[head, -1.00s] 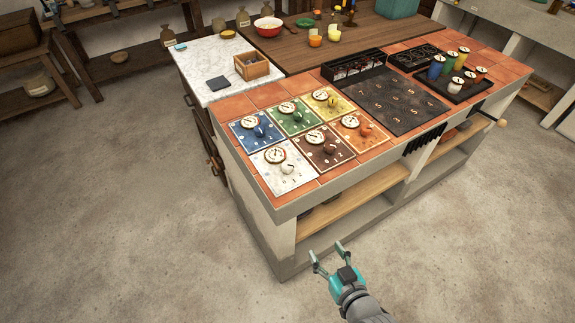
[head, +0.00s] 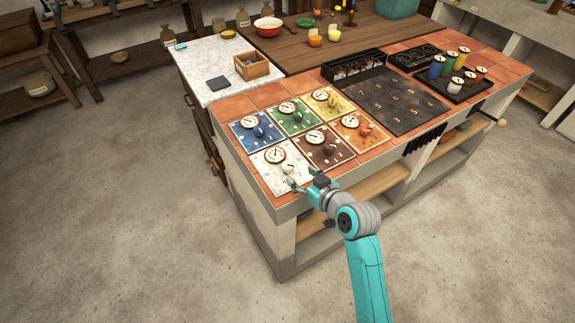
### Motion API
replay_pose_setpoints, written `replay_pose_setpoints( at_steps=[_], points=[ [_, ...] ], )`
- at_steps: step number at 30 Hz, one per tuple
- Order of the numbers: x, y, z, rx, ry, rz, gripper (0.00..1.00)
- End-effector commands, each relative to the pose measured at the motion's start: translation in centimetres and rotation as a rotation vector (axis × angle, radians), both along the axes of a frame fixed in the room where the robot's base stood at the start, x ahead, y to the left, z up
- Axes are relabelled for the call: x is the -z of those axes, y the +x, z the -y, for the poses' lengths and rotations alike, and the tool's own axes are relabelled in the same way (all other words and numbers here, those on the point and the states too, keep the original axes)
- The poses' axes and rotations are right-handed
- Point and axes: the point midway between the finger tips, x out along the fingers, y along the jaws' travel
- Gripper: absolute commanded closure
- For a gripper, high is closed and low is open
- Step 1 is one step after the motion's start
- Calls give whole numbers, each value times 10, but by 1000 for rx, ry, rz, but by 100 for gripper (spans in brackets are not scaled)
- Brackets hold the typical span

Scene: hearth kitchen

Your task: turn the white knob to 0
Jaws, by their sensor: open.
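The white panel (head: 272,175) lies at the front left corner of the tiled counter, with a round dial (head: 275,155) at its upper part. The white knob (head: 288,169) sits below and right of the dial; where it points is too small to tell. My gripper (head: 299,178) is open at the front edge of the counter, close to the knob on its near side. Its fingers cover the lower right part of the white panel. I cannot tell whether a finger touches the knob.
A blue panel (head: 245,137), a green panel (head: 290,122), a yellow panel (head: 331,112), a brown panel (head: 341,155) and an orange panel (head: 373,137) with knobs crowd around. A dark numbered plate (head: 391,105) lies to the right. The floor (head: 130,240) is clear at left.

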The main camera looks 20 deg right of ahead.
Motion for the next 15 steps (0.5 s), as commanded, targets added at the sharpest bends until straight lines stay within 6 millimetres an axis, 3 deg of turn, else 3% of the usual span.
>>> replay_pose_setpoints(
  at_steps=[9, 15],
  points=[
    [21, 51, -12, 0, -1, 1, 37],
    [31, 73, -16, 1, -1, 1, 37]
  ],
)
